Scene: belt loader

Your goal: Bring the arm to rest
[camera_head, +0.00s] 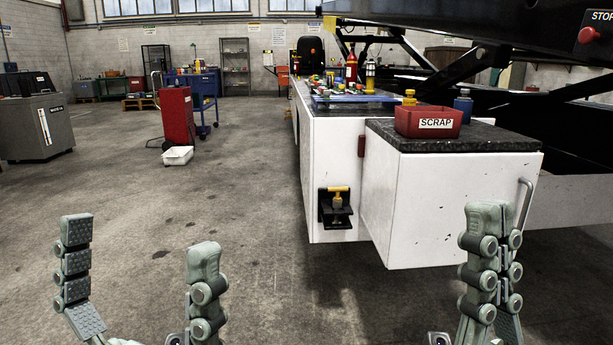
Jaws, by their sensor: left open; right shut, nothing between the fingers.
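My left gripper (138,265) is at the lower left, its two fingers pointing up and spread wide apart. It is open and empty, over the bare concrete floor. My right gripper (490,262) is at the lower right, in front of the white cabinet (440,210). Its fingers are closed together with nothing between them. The arm links below both grippers are mostly outside the picture.
A red SCRAP bin (428,122) and a blue container (463,105) stand on the dark cabinet top. A metal handle (525,205) sticks out near my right gripper. A red cabinet (177,117) and a white tub (178,155) stand further back.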

